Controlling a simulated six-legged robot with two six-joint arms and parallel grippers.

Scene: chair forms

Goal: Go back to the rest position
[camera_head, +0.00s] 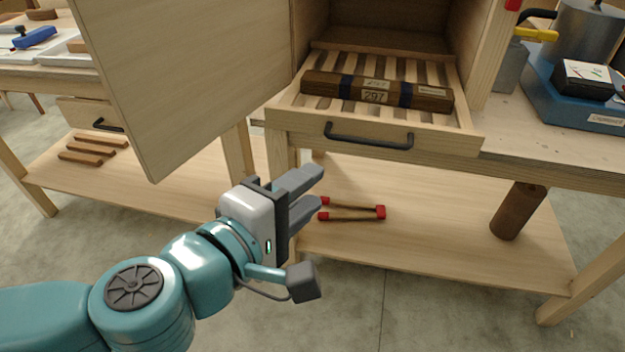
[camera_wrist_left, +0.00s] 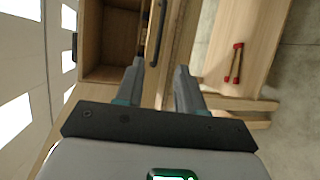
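My left gripper (camera_head: 312,195) is in front of the workbench, below and to the left of the pulled-out slatted drawer. Its two fingers are apart with nothing between them; they also show apart in the left wrist view (camera_wrist_left: 160,85). The slatted drawer (camera_head: 455,143) has a dark handle (camera_head: 368,137) and stands out of an open wooden cabinet (camera_head: 385,38). A dark brown wrapped bundle (camera_head: 376,92) marked 297 lies on its slats. My right gripper does not show in either view.
The cabinet door (camera_head: 190,75) hangs open at the left, above my left arm. A blue device (camera_head: 575,90) stands on the bench at right.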

